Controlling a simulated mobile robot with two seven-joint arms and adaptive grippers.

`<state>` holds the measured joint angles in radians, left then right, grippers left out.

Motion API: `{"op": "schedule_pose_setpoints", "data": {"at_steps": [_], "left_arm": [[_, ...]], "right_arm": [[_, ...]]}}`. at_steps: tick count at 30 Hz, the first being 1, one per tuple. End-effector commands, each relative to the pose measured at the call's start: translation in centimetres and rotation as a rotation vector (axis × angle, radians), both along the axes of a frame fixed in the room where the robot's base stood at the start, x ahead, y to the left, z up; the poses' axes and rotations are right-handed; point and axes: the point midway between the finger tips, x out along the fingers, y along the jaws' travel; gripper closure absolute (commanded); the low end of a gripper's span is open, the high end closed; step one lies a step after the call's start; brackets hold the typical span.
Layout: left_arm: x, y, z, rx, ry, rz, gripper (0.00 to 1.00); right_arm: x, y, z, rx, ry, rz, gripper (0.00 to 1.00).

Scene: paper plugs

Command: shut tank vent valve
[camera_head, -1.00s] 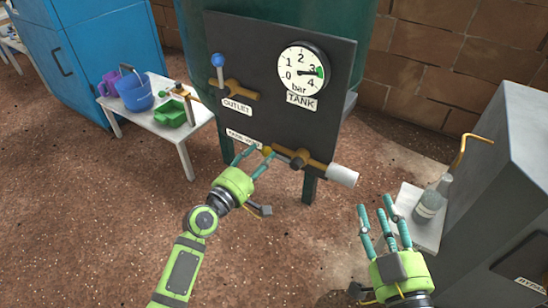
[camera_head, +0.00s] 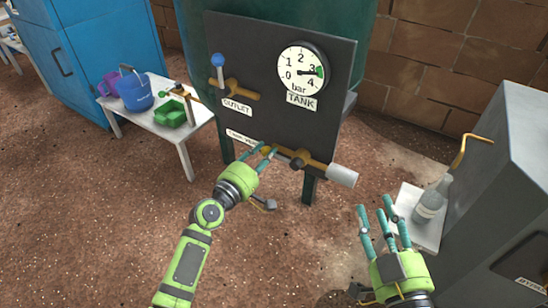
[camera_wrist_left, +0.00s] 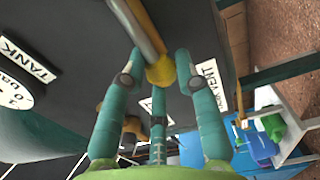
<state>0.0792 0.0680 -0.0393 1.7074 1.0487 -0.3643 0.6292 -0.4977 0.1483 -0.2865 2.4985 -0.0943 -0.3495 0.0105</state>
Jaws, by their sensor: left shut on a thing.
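The tank vent valve (camera_head: 298,160) sits on a brass pipe low on the dark panel. Its lever ends in a yellow knob (camera_wrist_left: 160,72), with a grey rod running up from it in the left wrist view. My left gripper (camera_head: 264,151) is at the knob, its fingers closed around it from several sides. The fingers hide most of the knob in the head view. The TANK VENT label (camera_wrist_left: 209,86) is beside the fingers. My right gripper (camera_head: 383,212) is open and empty, right of the panel, with its fingers spread upward.
A white cylinder (camera_head: 342,175) ends the vent pipe at right. The TANK gauge (camera_head: 303,70) points near 3. The blue-knobbed OUTLET lever (camera_head: 218,60) stands up above. A white table (camera_head: 186,136) is at left; a bottle (camera_head: 430,203) stands near the grey cabinet (camera_head: 510,170).

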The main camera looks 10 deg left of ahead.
Motion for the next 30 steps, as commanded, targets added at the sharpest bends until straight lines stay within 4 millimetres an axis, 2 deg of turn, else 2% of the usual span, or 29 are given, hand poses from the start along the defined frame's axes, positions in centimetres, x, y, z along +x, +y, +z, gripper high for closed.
{"op": "schedule_pose_setpoints", "data": {"at_steps": [7,17,26,30], "left_arm": [[0.0,0.1,0.0,0.023,-0.003,0.001,0.87],[-0.2,-0.2,2.0,0.247,-0.081,0.000,0.87],[-0.2,-0.2,1.9,0.264,-0.087,0.001,0.87],[-0.3,-0.4,2.7,0.323,-0.108,0.000,0.87]], "right_arm": [[-0.1,0.1,0.1,0.001,0.004,0.002,0.60],[0.0,0.0,1.8,0.001,0.001,0.000,0.60],[0.0,0.0,1.8,0.000,0.001,0.000,0.60],[0.0,0.0,2.6,0.000,0.000,0.000,0.60]]}}
